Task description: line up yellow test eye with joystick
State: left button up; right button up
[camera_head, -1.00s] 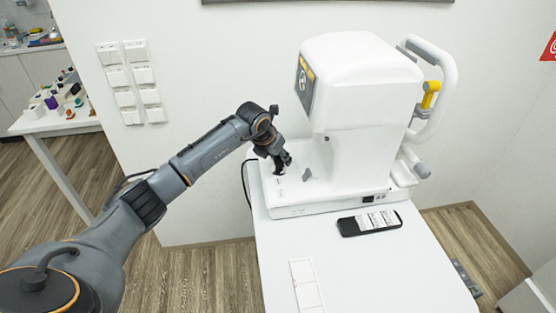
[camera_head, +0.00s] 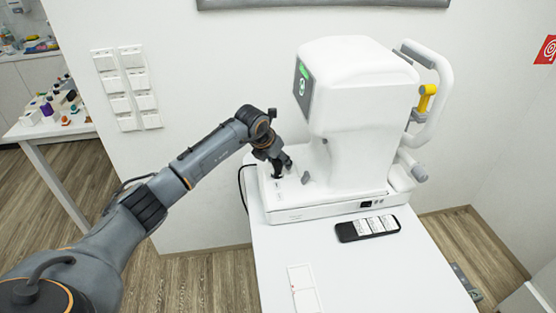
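The white eye-test machine (camera_head: 350,100) stands on the white table. Its small side screen (camera_head: 303,88) shows a green band and a round mark. The yellow test eye (camera_head: 427,92) is at the right of the machine, by the white head-rest frame. The small dark joystick (camera_head: 278,175) is at the left end of the machine's base, mostly hidden by my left gripper. My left gripper (camera_head: 283,166) is down at the joystick, its fingers close around or against it. It is too small and dark to tell how far they are closed. My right gripper is not in view.
A black device with white labels (camera_head: 367,228) lies in front of the machine's base. A white card (camera_head: 303,288) lies near the table's front. The table's (camera_head: 400,280) right front is bare. A side table (camera_head: 50,128) with several small objects stands at the far left.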

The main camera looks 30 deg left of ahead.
pick_arm(q)
jog(key=shift+o, duration=0.2)
jog(key=v, duration=1.2)
